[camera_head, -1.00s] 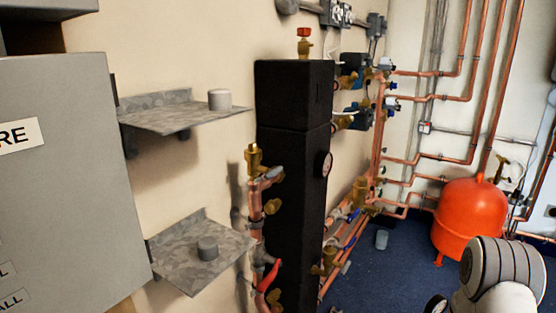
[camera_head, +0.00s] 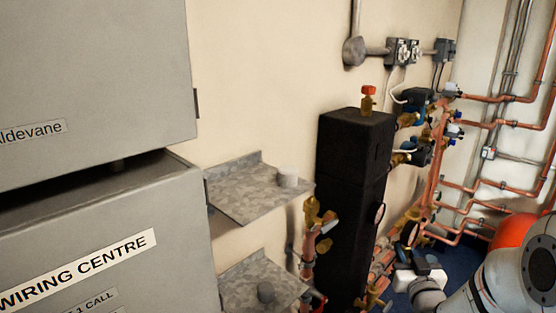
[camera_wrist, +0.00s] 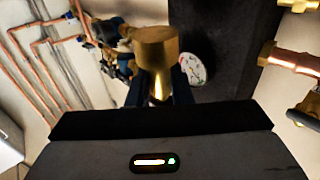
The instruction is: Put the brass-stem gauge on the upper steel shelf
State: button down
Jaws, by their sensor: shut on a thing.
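The brass-stem gauge is in my gripper; in the wrist view its round brass body (camera_wrist: 156,48) stands between the two dark fingers. In the head view a dark-rimmed round gauge (camera_head: 410,232) shows just above my gripper (camera_head: 418,262), right of the black column. My gripper, also in the wrist view (camera_wrist: 156,90), is shut on it. The held gauge's dial face is hard to make out. The upper steel shelf (camera_head: 240,200) is on the wall at left centre, apart from my gripper.
Grey cabinets (camera_head: 100,225) are at left.

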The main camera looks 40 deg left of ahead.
jog(key=s+a+r+n+g+y+p, duration=0.25)
jog(key=s+a+r+p, duration=0.35)
jog(key=r, duration=0.5)
jog(key=s+a+r+n+g+y+p, duration=0.2)
jog(key=s+a+r+g+p, duration=0.15)
jog(key=s+a+r, duration=0.55)
jog(key=s+a+r+n+g+y+p, duration=0.25)
jog(key=s+r+p, duration=0.25)
jog(key=r, duration=0.8)
jog(key=s+a+r+n+g+y+p, duration=0.1)
jog(key=s+a+r+g+p, duration=0.15)
jog(key=s, duration=0.35)
jog(key=s+a+r+n+g+y+p, duration=0.1)
jog(key=s+a+r+n+g+p, duration=0.15)
jog(key=s, duration=0.35)
jog(key=shift+m, duration=0.25)
jog(key=f, duration=0.4)
jog(key=shift+s+a+f+p, duration=0.25)
jog(key=shift+s+f+p, duration=0.05)
jog(key=shift+s, duration=0.1)
send_over(241, 198)
notch_tip(241, 198, down, 4)
jog(key=shift+a+f+p, duration=0.1)
jog(key=shift+f+p, duration=0.1)
jog(key=shift+p, duration=0.15)
jog(key=shift+f, duration=0.25)
